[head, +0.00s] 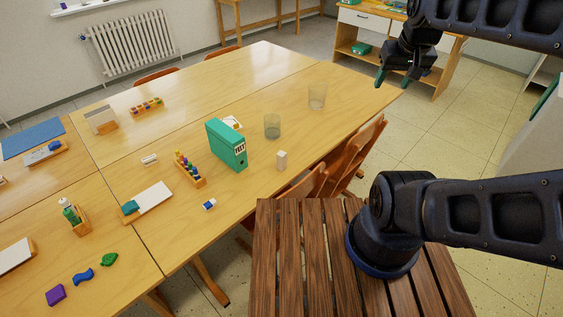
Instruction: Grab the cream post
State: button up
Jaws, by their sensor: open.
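The cream post (282,160) is a small pale upright block. It stands on the wooden table (330,128) near its front edge, to the right of a green binder. My gripper (393,84) is at the upper right, raised and pointing down. It is open and empty, with green-tipped fingers. It is well apart from the post, up and to the right of it in the picture.
The green binder (226,145) stands left of the post. Two clear glasses, one nearer (272,126) and one farther (317,97), stand behind it. A peg rack (190,169) is farther left. Wooden chairs (358,160) line the table's near right edge. Open tabletop lies right of the post.

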jog(key=w+a+f+n+g, duration=0.1)
jog(key=w+a+f+n, duration=0.3)
jog(key=w, duration=0.5)
jog(key=n+g, duration=0.4)
jog(key=n, duration=0.3)
send_near(282, 163)
jog(key=shift+w+f, duration=0.15)
jog(key=shift+w, duration=0.85)
jog(key=shift+s+a+f, duration=0.15)
jog(key=shift+a+f, duration=0.15)
jog(key=shift+f, duration=0.55)
jog(key=shift+d+f, duration=0.2)
jog(key=shift+f, duration=4.75)
